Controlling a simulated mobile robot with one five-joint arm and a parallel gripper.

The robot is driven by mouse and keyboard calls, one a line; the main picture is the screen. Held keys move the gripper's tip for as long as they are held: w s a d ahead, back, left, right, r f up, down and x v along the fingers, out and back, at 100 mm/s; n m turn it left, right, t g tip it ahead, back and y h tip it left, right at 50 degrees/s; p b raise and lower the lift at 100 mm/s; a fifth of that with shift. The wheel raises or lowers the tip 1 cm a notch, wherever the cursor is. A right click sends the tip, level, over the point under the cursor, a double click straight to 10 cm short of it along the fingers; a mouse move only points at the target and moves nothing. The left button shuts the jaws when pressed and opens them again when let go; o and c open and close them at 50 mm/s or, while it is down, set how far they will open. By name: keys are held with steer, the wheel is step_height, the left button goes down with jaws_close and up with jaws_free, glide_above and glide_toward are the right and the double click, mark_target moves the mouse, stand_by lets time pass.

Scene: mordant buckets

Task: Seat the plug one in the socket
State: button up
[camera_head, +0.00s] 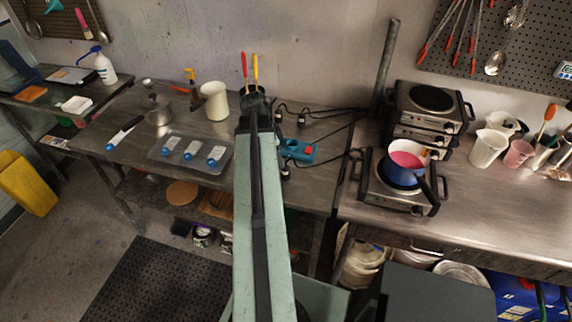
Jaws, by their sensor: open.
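My gripper (250,66) points up at the back wall, with one red and one yellow finger. It is open, with nothing seen between the fingers. A blue socket strip (294,149) with a red part at its right end lies on the left metal table, right of my arm. Small dark plugs with black cables lie near it: one plug (301,120) behind the strip, another (279,116) further left, and a dark plug-like piece (286,172) in front. I cannot tell which is plug one. My arm hides part of the table left of the strip.
A clear tray (158,156) with several blue-capped vials, a cream jug (215,101) and a metal pot (158,112) stand left of my arm. Hot plates (432,100), one bearing a blue pan (400,172), stand right. A dark upright post (385,65) rises behind.

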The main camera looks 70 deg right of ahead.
mark_target(286, 168)
steer(key=shift+m, duration=0.3)
steer(key=b+x, duration=0.5)
steer(key=s+b+x, duration=0.1)
steer(key=b+x, duration=0.2)
steer(key=shift+d, duration=0.4)
steer(key=shift+r, duration=0.15)
jaws_close()
